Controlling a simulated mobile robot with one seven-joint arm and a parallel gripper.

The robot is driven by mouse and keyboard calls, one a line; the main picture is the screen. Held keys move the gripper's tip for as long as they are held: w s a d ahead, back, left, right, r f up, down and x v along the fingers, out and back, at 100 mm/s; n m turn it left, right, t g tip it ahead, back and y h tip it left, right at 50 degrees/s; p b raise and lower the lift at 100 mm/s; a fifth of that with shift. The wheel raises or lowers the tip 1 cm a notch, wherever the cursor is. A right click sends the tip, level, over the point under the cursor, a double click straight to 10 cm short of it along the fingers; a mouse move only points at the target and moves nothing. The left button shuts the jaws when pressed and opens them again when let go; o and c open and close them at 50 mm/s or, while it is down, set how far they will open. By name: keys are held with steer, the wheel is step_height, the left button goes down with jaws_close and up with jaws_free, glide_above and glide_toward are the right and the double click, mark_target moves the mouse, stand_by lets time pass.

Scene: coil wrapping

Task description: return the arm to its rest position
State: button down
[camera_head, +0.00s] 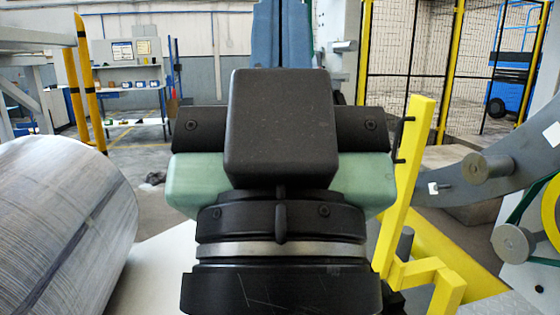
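My arm fills the middle of the view, close to the camera. The dark boxy housing, the pale green parts on both sides of it and the black and silver rings below look like the end of my arm with my gripper (281,130). No fingertips show, so I cannot tell whether it is open or shut. I see nothing held.
A large wrapped coil (62,225) stands close at left. A yellow post (412,175) stands close at right, beside a grey curved machine arm with rollers (487,168). A yellow-framed mesh fence (408,60) and a workbench (135,95) are farther back.

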step_height(320, 180, up, 25)
steer(key=p, duration=2.2)
steer(key=shift+f, duration=0.15)
